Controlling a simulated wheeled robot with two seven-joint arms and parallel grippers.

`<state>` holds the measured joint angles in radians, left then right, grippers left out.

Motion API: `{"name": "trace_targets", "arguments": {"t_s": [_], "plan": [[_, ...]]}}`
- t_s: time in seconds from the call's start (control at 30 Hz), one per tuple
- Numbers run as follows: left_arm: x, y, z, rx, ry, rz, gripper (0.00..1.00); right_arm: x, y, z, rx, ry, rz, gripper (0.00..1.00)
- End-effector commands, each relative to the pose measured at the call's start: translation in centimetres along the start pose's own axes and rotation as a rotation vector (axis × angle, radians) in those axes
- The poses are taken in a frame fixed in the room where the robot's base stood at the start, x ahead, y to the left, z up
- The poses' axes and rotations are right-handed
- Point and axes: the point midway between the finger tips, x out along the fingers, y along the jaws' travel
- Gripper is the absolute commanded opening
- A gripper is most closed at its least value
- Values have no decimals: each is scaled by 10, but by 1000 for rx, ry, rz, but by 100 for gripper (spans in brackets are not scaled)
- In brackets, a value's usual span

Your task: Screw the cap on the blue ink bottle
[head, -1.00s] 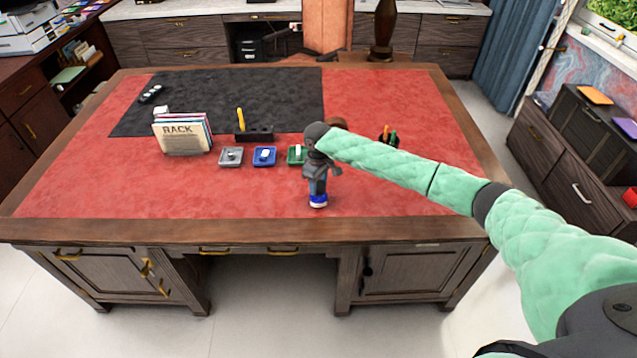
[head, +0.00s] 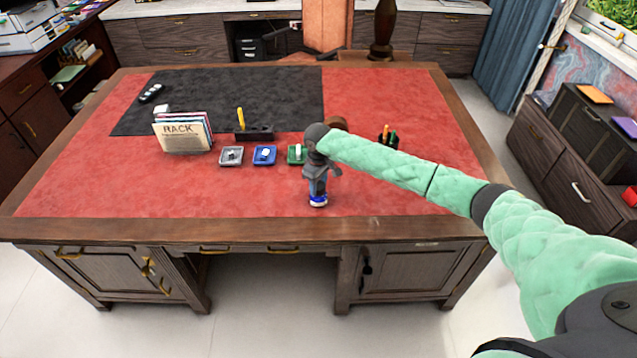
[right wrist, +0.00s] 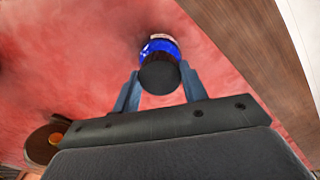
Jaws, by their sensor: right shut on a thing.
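The blue ink bottle (head: 318,201) stands near the front edge of the red desk top, right of the middle. In the right wrist view the bottle (right wrist: 160,46) shows deep blue with a pale band, beyond the round black cap (right wrist: 159,76). My right gripper (head: 318,192) points down over the bottle. In the right wrist view its two fingers (right wrist: 160,80) are shut on the cap from both sides. The cap is in line with the bottle's top; whether its thread is engaged cannot be seen. My left gripper is not in view.
Grey (head: 231,156), blue (head: 264,156) and green (head: 295,155) trays stand behind and left of the bottle. A file rack (head: 183,134) and a pen cup (head: 388,140) stand farther off. The red surface (head: 180,195) left of the bottle is clear.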

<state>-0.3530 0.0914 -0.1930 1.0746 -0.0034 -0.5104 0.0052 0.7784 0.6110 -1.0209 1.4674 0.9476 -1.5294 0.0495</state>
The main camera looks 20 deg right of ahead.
Motion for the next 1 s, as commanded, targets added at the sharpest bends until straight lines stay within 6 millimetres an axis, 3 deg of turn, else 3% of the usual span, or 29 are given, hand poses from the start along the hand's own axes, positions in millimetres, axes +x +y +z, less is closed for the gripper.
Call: {"name": "trace_targets", "arguments": {"t_s": [1.0], "plan": [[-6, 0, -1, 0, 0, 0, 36, 2, 0, 0, 1, 0, 0, 22]]}}
